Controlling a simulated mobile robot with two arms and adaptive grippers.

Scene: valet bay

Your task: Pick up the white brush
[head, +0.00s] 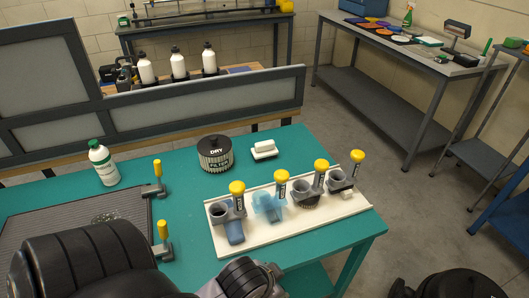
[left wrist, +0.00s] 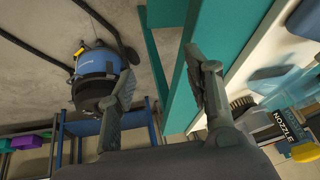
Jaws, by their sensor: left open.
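The white brush (head: 264,149) appears as a small white block with a raised top, lying on the teal table (head: 330,146) just right of the black filter can. My right gripper is not in view.
The white board (head: 303,225) holds grey holders with yellow-capped nozzles in front of the brush. A black filter can (head: 215,154) stands to its left. A blue vacuum (left wrist: 97,62) stands on the floor.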

